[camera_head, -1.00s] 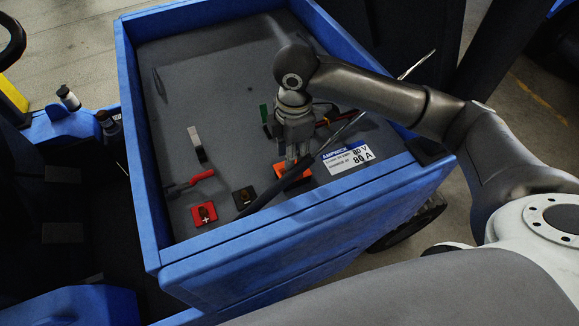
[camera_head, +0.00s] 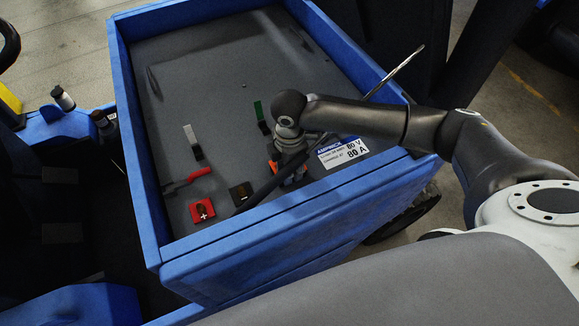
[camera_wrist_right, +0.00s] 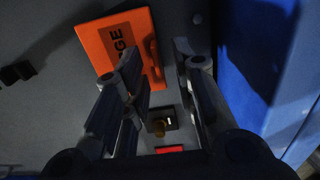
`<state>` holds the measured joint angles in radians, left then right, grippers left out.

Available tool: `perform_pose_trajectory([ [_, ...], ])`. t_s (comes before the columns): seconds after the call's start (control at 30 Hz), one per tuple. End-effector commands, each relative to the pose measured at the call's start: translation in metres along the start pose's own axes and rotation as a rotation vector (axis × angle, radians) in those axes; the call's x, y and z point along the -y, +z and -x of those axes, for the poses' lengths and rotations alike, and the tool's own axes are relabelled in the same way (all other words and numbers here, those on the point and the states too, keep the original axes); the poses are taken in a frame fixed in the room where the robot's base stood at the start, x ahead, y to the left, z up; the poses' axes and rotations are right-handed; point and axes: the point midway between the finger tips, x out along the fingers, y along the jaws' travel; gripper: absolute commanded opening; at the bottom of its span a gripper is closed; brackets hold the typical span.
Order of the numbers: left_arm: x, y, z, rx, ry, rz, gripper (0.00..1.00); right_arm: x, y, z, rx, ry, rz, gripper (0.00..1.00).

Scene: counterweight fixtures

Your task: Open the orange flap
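The orange flap (camera_wrist_right: 108,62) with dark lettering shows at the upper left of the right wrist view. A raised orange handle (camera_wrist_right: 153,60) stands along its right edge. My right gripper (camera_wrist_right: 160,62) is open, with one finger over the flap on the left and the other to the right of the handle. I cannot tell whether either finger touches it. In the head view, my right gripper (camera_head: 287,163) covers most of the orange flap (camera_head: 300,172). The flap looks closed. My left gripper is not in view.
The blue-walled tray (camera_head: 230,256) has a red block (camera_head: 201,210), a dark block (camera_head: 241,193), a red-handled lever (camera_head: 187,180) and an 80 V label (camera_head: 343,153) on its grey floor. A thin rod (camera_head: 398,70) slants across the right wall.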

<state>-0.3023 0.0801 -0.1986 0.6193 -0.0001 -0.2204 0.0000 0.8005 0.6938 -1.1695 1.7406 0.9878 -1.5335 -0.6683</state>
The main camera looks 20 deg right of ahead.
Motion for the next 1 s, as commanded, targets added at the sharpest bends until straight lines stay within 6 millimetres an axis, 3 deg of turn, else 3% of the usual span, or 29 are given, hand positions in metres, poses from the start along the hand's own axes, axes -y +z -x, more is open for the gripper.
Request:
perform_pose_trajectory([
  [0.17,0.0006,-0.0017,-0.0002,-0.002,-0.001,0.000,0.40,0.0000,-0.0001,-0.0003,0.000,0.000,0.000,0.26],
  [0.4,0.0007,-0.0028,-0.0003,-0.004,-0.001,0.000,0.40,0.0000,-0.0002,0.0000,0.000,0.000,0.000,0.00],
  [1.0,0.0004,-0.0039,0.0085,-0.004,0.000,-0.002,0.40,-0.0020,-0.0007,0.0055,0.000,-0.041,-0.002,0.00],
])
